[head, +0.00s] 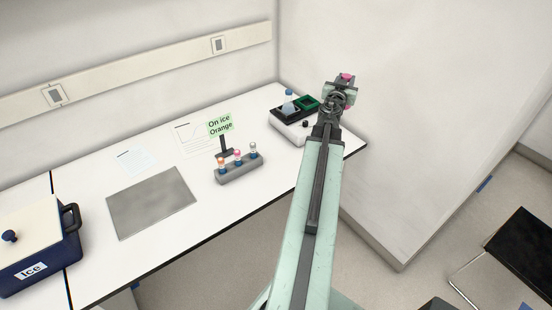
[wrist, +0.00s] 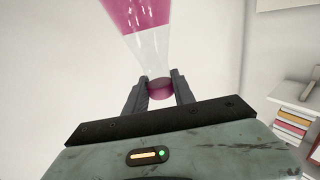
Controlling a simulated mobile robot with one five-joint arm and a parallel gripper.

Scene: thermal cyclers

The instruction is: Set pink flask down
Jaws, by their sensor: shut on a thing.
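The pink flask (wrist: 150,40) has a clear conical body, pink contents and a pink cap. My gripper (wrist: 160,84) is shut on it at the cap end, and its body extends away toward the top of the wrist view. In the head view my gripper (head: 346,86) is raised near the wall corner, beyond the right end of the bench. Only a bit of pink (head: 347,76) shows there, and the rest of the flask is hidden by the gripper and arm.
A white device (head: 291,130) with a black top, a blue-capped flask (head: 288,101) and a green block (head: 306,103) stands at the bench's right end. A tube rack (head: 240,173), sign (head: 220,125), grey mat (head: 150,203) and ice box (head: 40,250) are further left. Bare bench lies between them.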

